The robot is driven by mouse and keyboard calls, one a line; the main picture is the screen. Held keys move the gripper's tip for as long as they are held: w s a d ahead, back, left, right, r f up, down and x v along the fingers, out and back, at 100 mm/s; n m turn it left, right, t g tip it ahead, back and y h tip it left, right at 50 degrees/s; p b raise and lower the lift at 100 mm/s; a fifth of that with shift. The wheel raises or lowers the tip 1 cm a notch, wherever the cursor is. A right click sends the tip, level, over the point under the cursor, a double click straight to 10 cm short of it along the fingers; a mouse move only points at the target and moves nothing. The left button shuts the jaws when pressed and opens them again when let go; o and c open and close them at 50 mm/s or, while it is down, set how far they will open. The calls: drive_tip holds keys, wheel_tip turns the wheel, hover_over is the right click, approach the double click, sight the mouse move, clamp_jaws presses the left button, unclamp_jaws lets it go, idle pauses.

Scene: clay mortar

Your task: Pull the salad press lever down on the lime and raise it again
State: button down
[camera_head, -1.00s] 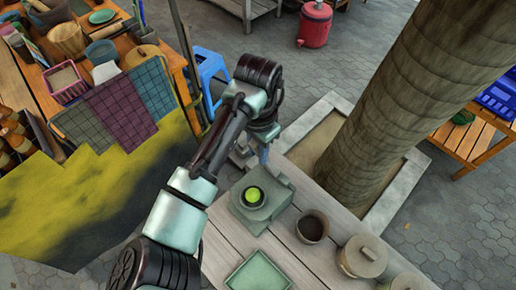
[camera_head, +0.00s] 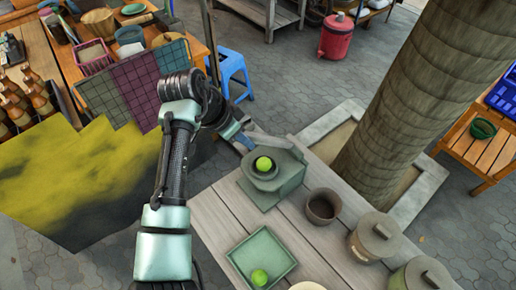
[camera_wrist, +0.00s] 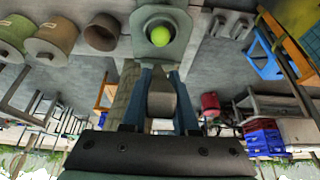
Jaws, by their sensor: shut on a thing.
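The grey-green salad press (camera_head: 286,178) stands on the wooden table. A bright green lime (camera_head: 263,163) sits in its round cup, and both also show at the top of the wrist view, press (camera_wrist: 178,50) and lime (camera_wrist: 160,36). The press lever (camera_head: 264,140) reaches out from the back of the press to the left. My gripper (camera_head: 240,136) is at its free end, beyond the cup. In the wrist view, the blue fingers of my gripper (camera_wrist: 165,100) are shut on the grey lever end (camera_wrist: 162,96). The lime is uncovered from above.
A green square tray (camera_head: 237,258) with a second lime (camera_head: 259,277) is at the table's front. A brown pot (camera_head: 322,206) and lidded pots (camera_head: 374,238) stand right of the press. A tree trunk (camera_head: 410,100) rises behind. A blue stool (camera_head: 232,72) stands behind my arm.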

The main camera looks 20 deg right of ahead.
drive_tip(key=s+a+f+t+h+b, duration=0.1)
drive_tip(key=a+f+h+b, duration=0.2)
drive_tip(key=f+b, duration=0.5)
drive_tip(key=s+a+f+t+h+b, duration=0.1)
drive_tip(key=a+f+t+h+b, duration=0.1)
drive_tip(key=f+h+b, duration=0.3)
wheel_tip(320, 180, down, 4)
drive_tip(key=a+b, duration=0.1)
drive_tip(key=b, duration=0.8)
drive_tip(key=shift+s+h, duration=0.15)
drive_tip(key=shift+h, duration=0.15)
drive_tip(key=c, duration=0.7)
unclamp_jaws()
drive_tip(key=b+v, duration=0.1)
drive_tip(key=v, duration=1.2)
